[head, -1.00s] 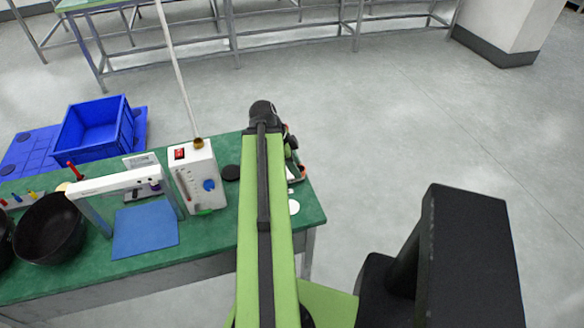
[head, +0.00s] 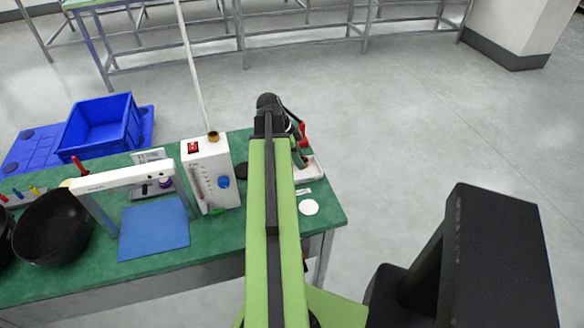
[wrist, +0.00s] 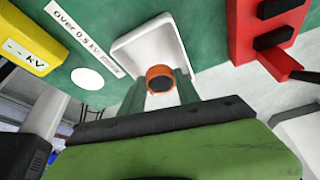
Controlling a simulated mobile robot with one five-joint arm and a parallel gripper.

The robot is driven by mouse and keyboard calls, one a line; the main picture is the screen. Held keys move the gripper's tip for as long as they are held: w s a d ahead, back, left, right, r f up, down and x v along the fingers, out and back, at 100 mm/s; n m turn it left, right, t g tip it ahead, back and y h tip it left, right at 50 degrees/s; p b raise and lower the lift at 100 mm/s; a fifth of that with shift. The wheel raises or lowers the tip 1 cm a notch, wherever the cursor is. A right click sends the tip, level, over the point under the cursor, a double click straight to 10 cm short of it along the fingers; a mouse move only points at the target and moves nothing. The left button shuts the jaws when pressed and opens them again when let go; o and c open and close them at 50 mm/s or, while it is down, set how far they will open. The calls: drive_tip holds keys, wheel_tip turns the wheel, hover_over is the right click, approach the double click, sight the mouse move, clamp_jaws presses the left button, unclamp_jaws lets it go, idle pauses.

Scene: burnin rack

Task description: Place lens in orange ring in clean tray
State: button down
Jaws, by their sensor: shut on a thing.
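The lens in its orange ring (wrist: 160,78) shows in the wrist view as an orange ring with a dark centre. My gripper (wrist: 160,86) is shut on it, one green finger on each side. The white clean tray (wrist: 148,38) lies on the green bench beyond the ring, which overlaps the tray's near edge in this view. I cannot tell the height of the ring above it. In the head view the tray (head: 314,167) sits at the bench's right end, partly hidden by my arm. The ring is not clear there.
A red item (wrist: 268,42) stands right of the tray. A yellow kV meter (wrist: 30,42), a printed label (wrist: 88,38) and a white disc (wrist: 87,78) lie to the left. In the head view, a white instrument box (head: 210,175) and blue mat (head: 154,228) are left of my arm.

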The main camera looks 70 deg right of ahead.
wheel_tip(320, 180, down, 4)
drive_tip(key=b, duration=0.4)
drive_tip(key=shift+s+f, duration=0.15)
drive_tip(key=shift+w+r, duration=0.2)
drive_tip(key=shift+f, duration=0.15)
drive_tip(key=c, duration=1.1)
unclamp_jaws()
drive_tip(key=shift+c, duration=0.2)
drive_tip(key=shift+w+r+p, duration=0.1)
drive_tip(key=shift+r+p, duration=0.35)
drive_tip(key=shift+r, duration=0.1)
drive_tip(key=p+v, duration=1)
drive_tip(key=v, duration=0.1)
drive_tip(key=shift+a+r, duration=0.1)
